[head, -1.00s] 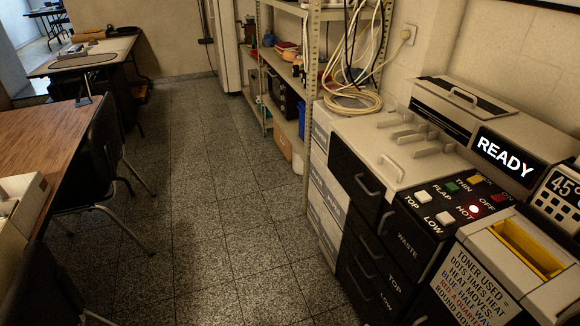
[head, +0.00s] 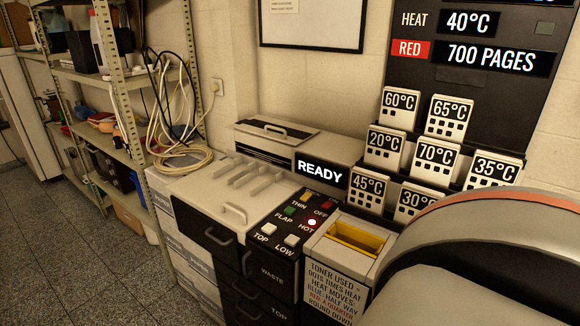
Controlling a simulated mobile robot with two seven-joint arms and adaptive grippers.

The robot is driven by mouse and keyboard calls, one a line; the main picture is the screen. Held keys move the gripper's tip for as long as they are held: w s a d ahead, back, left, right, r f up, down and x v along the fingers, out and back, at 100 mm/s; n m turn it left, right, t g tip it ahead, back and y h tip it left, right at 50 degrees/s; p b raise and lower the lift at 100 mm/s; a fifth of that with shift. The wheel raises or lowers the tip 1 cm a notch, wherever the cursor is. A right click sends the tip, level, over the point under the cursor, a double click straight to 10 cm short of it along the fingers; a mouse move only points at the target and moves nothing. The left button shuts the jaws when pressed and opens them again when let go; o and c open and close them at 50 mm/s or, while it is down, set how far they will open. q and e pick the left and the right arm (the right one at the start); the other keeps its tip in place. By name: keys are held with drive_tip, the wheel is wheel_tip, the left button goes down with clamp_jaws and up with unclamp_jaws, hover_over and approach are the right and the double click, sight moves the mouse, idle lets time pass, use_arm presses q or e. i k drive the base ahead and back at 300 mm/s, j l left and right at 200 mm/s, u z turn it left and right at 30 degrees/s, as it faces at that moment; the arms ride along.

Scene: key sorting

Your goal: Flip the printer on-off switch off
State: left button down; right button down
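The printer (head: 265,255) stands against the wall with a black control panel, and its display (head: 320,171) reads READY. A small red switch (head: 330,204) sits at the panel's upper right edge beside the word OFF; its tilt is too small to tell. A round red light (head: 312,222) glows by the word HOT. A yellow switch (head: 303,196), a green switch (head: 289,210) and two white buttons (head: 291,240) share the panel. Neither gripper is in view.
A large rounded pale shape with an orange band, perhaps part of me, fills the lower right. Temperature cards (head: 437,156) stand behind the printer below a dark board (head: 480,85). A metal shelf (head: 120,100) with hanging cables is left. Floor (head: 60,250) is clear at lower left.

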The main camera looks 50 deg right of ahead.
sight(327, 205)
drive_tip(key=z, duration=1.65)
drive_tip(key=i+j+z, duration=0.1)
drive_tip(key=j, duration=0.5)
drive_tip(key=i+j+z, duration=0.15)
drive_tip(key=i+j, duration=0.15)
drive_tip(key=j, duration=0.3)
drive_tip(key=i+j+z, duration=0.1)
drive_tip(key=j, duration=0.5)
drive_tip(key=i+j+z, duration=0.1)
drive_tip(key=j, duration=0.55)
drive_tip(key=i+j+z, duration=0.15)
drive_tip(key=j, duration=0.5)
drive_tip(key=i+j+z, duration=0.1)
drive_tip(key=j, duration=0.55)
